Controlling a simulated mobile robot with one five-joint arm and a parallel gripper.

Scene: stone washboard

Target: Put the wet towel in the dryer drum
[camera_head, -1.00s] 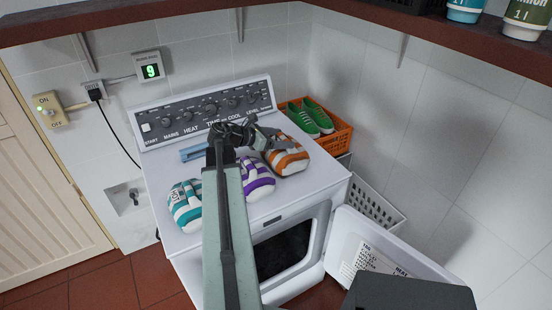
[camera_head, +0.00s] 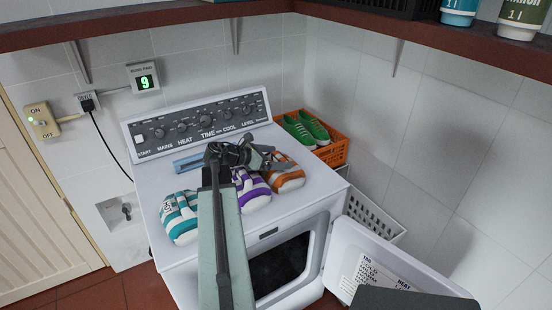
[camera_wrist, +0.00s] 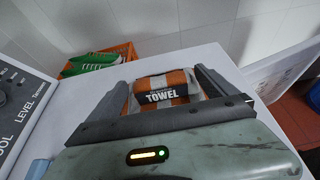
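Three rolled striped towels lie on the dryer top: teal and white (camera_head: 180,218), purple and white (camera_head: 252,190), and orange and white (camera_head: 285,176). I cannot tell which one is wet. The orange one (camera_wrist: 160,92) shows a black band reading "TOWEL" in the wrist view. My gripper (camera_wrist: 162,78) is open, with its two fingers apart on either side of the orange towel in that view. In the head view my gripper (camera_head: 268,160) is over the back of the purple and orange towels. The dryer drum opening (camera_head: 281,265) is dark, and its door (camera_head: 345,250) stands open to the right.
The control panel (camera_head: 200,122) rises behind the towels, with a blue object (camera_head: 188,164) before it. An orange crate (camera_head: 335,152) with green shoes (camera_head: 306,129) and a white basket (camera_head: 370,215) stand right of the dryer. A brown shelf (camera_head: 330,12) runs above.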

